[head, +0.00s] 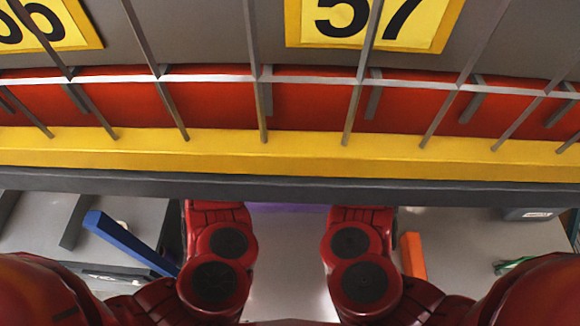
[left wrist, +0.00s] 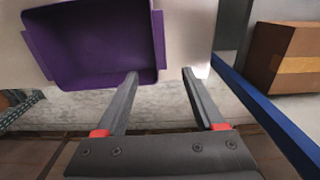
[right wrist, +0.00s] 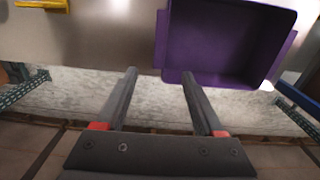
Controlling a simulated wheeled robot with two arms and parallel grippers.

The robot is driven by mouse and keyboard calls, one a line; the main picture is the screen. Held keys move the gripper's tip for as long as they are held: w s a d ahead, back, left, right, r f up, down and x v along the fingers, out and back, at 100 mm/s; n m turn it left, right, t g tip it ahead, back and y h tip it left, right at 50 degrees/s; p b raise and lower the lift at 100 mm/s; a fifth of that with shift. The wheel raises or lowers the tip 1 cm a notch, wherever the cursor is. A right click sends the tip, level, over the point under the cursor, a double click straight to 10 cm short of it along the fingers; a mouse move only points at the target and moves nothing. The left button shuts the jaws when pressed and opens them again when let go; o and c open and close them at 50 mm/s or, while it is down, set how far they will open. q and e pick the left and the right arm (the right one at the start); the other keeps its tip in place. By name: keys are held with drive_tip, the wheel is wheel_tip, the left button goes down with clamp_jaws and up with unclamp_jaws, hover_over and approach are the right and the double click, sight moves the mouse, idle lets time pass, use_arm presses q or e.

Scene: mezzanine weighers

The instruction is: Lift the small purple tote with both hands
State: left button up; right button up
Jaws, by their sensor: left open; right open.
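The small purple tote is an open, empty-looking box with lips on its sides. In the head view only a strip of the tote (head: 287,208) shows below the dark beam, between my two arms. In the left wrist view the tote (left wrist: 100,45) is at the upper left, its near edge by the left fingertip of my open, empty left gripper (left wrist: 160,74). In the right wrist view the tote (right wrist: 228,45) is at the upper right, beside the right fingertip of my open, empty right gripper (right wrist: 158,73). The fingers are hidden in the head view.
A red and yellow barrier (head: 300,155) with grey bars crosses the head view above the pale surface (head: 285,260). A blue bar (head: 130,243) lies left, an orange piece (head: 412,255) right. A cardboard box (left wrist: 290,60) shows in the left wrist view, a yellow object (right wrist: 42,4) in the right.

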use_arm(q)
drive_tip(key=shift+s+r, duration=0.15)
drive_tip(key=shift+s, duration=0.2)
use_arm(e)
drive_tip(key=shift+s+r, duration=0.15)
drive_tip(key=shift+s, duration=0.2)
use_arm(q)
wheel_tip(320, 180, down, 18)
drive_tip(key=shift+w+r, duration=0.15)
drive_tip(key=shift+r, duration=0.1)
use_arm(e)
wheel_tip(320, 180, down, 18)
drive_tip(key=shift+w+r, duration=0.1)
drive_tip(key=shift+r, duration=0.1)
use_arm(q)
clamp_jaws()
use_arm(e)
clamp_jaws()
drive_tip(key=shift+r, duration=0.1)
